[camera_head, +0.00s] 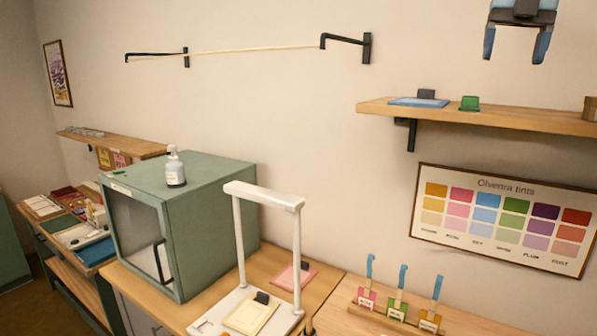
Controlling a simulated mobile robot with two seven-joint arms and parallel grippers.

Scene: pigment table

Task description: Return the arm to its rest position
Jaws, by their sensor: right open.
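My right gripper (515,52) hangs at the top right of the head view, its two blue-and-dark fingers apart and pointing down. Nothing is between them, and the wall shows through the gap. It appears above the wooden wall shelf (480,116) and clear of it in the picture. The rest of the right arm is cut off by the top edge. My left gripper is not in view.
The shelf holds a blue flat item (418,102) and a green block (469,103). Below are a tint chart (505,215), a rack of blue-handled tools (392,318), a white frame stand (264,196) and a green cabinet (205,210) with a bottle (175,170).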

